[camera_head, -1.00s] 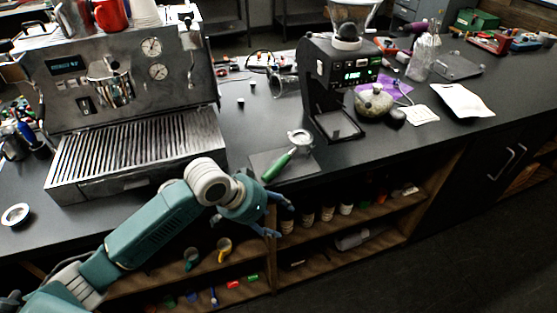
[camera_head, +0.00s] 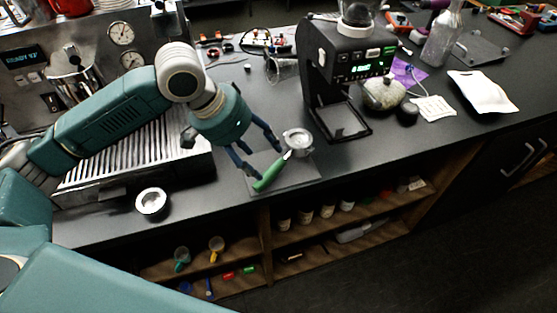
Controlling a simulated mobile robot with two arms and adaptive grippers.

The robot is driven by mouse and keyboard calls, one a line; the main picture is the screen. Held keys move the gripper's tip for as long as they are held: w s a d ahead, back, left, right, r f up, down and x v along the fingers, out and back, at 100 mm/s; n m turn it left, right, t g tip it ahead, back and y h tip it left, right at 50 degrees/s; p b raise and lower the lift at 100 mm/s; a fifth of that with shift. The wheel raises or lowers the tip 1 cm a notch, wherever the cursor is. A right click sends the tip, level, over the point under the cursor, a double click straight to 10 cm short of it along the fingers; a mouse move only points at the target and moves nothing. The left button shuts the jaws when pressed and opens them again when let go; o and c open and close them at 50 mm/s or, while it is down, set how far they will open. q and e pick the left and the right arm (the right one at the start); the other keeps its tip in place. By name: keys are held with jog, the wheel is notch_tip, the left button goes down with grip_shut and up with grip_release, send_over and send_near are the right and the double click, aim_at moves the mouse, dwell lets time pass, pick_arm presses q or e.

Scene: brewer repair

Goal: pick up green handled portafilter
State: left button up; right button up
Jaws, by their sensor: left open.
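The green handled portafilter (camera_head: 272,172) lies on a dark flat mat (camera_head: 300,181) near the front edge of the counter. Its metal basket (camera_head: 298,140) points to the back right and its green handle to the front left. My left gripper (camera_head: 267,162) is open, above the portafilter, with one blue finger on each side of it in the picture. I cannot tell whether the fingers touch it. My right gripper is not in view.
The espresso machine (camera_head: 135,158) stands at the left, partly behind my arm. The black grinder (camera_head: 345,70) stands just behind the portafilter. A small round metal dish (camera_head: 152,202) sits at the counter's front left. Open shelves with jars (camera_head: 327,210) lie below the edge.

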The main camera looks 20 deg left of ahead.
aim_at(276, 168)
pick_arm(q)
jog(key=shift+x, duration=1.05)
jog(key=shift+w+d+f, duration=0.1)
jog(key=shift+d+f, duration=0.15)
jog(key=shift+f, duration=0.05)
jog(key=x, duration=0.1)
jog(key=p+x, duration=0.1)
jog(key=x, duration=0.2)
jog(key=shift+w+d+p, duration=0.2)
jog(key=shift+w+p, duration=0.1)
jog(key=shift+w, duration=0.05)
jog(key=shift+w+d+f, duration=0.1)
jog(key=shift+f, duration=0.35)
jog(key=c, duration=1.3)
grip_shut()
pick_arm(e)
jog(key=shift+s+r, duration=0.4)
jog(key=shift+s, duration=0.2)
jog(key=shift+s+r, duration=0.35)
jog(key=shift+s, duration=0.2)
